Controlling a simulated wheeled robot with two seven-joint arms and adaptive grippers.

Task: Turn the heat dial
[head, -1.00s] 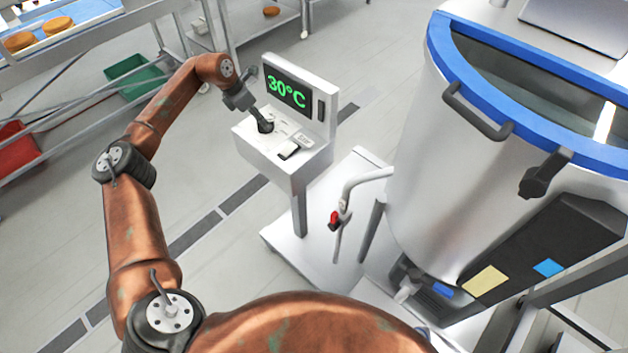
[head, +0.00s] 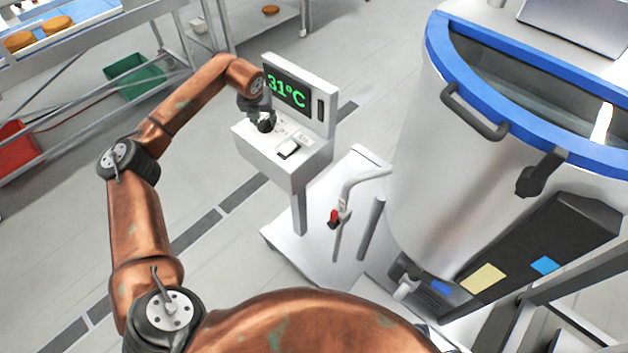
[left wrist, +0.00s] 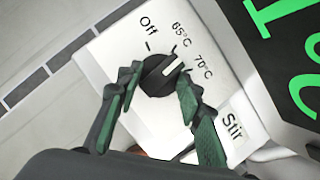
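The heat dial (left wrist: 158,76) is a black round knob with a white pointer on a light control panel (left wrist: 222,70). In the left wrist view its pointer aims up and right, between the 65°C and 70°C marks and nearer 70°C. My left gripper (left wrist: 160,84) has its green fingertips on opposite sides of the dial, apparently touching its edges. In the head view the left gripper (head: 264,122) reaches down onto the panel and mostly hides the dial. My right gripper is not in view.
The upright display rises close behind the gripper. A large steel kettle (head: 420,150) with a blue rim stands right.

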